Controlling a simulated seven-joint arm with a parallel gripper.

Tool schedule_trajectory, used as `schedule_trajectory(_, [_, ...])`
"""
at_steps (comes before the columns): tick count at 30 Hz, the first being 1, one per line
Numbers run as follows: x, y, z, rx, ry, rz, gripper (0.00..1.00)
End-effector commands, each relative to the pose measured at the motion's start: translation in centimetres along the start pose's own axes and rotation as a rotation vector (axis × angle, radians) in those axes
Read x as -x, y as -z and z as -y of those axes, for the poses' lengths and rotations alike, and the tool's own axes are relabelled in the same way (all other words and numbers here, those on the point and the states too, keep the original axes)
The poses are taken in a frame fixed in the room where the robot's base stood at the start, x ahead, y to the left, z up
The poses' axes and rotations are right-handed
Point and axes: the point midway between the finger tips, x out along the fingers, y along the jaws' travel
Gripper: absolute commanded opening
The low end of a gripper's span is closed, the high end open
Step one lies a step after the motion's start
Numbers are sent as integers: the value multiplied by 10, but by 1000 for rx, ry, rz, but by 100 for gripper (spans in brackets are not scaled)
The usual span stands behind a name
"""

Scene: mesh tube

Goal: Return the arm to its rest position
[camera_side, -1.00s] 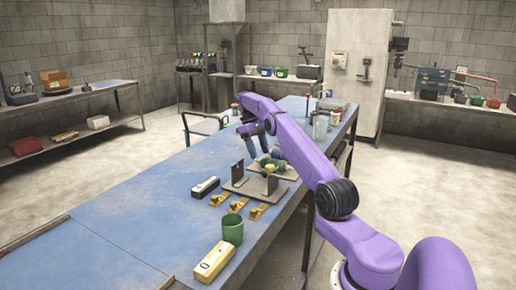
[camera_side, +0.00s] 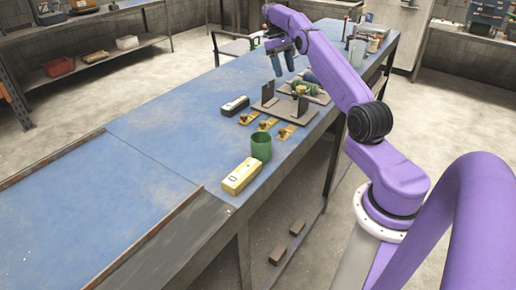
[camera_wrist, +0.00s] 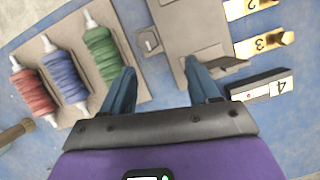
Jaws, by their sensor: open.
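My purple arm reaches over the blue workbench (camera_side: 150,112) from the right. My gripper (camera_side: 282,66) has two blue-grey fingers pointing down at the bench's far part. In the wrist view my gripper (camera_wrist: 162,90) has its fingers wide apart with nothing between them. It hangs above a grey fixture plate (camera_side: 268,107) with dark uprights; this plate also shows in the wrist view (camera_wrist: 205,32). Left of the fingers, a red spool (camera_wrist: 34,92), a blue spool (camera_wrist: 65,78) and a green spool (camera_wrist: 97,62) lie on a tan board (camera_wrist: 128,32).
Brass pieces (camera_side: 266,124) and a black block (camera_side: 235,105) lie near the plate. A green cup (camera_side: 261,147) and a yellow-cream block (camera_side: 241,176) stand closer to the front. Bottles and jars stand beyond the gripper. The bench's left half is clear.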

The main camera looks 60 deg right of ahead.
Motion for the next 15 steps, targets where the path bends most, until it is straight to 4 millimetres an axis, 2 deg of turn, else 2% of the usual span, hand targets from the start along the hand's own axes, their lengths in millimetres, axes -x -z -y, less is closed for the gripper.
schedule_trajectory(4, [24, 10, 63, 110, -51, -33, 60])
schedule_trajectory(8, [40, 8, 128, 220, -99, -71, 60])
schedule_trajectory(11, [47, -3, 179, 306, -132, -101, 60])
schedule_trajectory(15, [50, -30, 246, 426, -168, -144, 60])
